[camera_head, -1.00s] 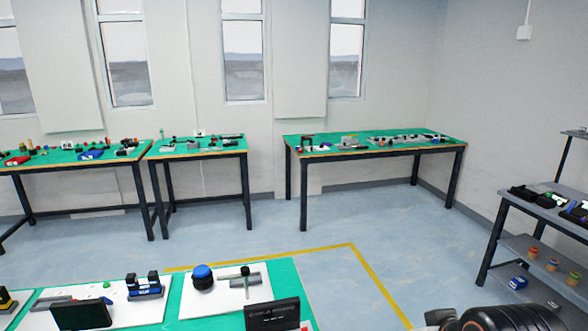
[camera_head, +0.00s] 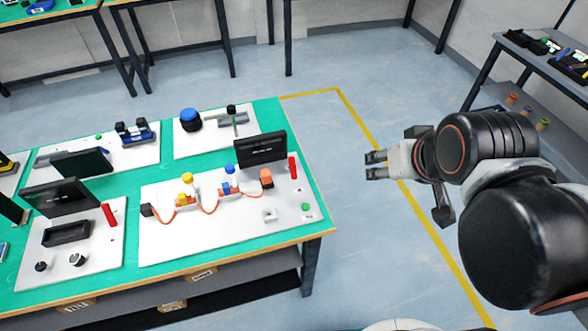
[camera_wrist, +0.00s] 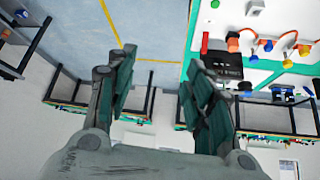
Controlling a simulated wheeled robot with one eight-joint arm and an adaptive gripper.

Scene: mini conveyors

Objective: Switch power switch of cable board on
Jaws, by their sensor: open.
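The cable board is a white panel (camera_head: 190,240) on the green table, left of my gripper in the head view. An orange cable (camera_head: 209,209) runs across it past yellow and blue connectors to an orange block (camera_head: 266,178). Near its right front corner are a small pale switch-like part (camera_head: 269,215) and a green button (camera_head: 306,207). I cannot tell the switch's position. Both parts also show at the top of the wrist view, the pale part (camera_wrist: 255,7) and the button (camera_wrist: 215,4). My gripper (camera_head: 373,165) is open and empty, right of the table, apart from the board.
A dark screen (camera_head: 261,150) and a red upright part (camera_head: 293,167) stand at the board's back right. Other white panels with screens and parts fill the table's left and back. Open floor (camera_head: 375,235) lies right of the table. A grey shelf (camera_head: 545,65) stands at far right.

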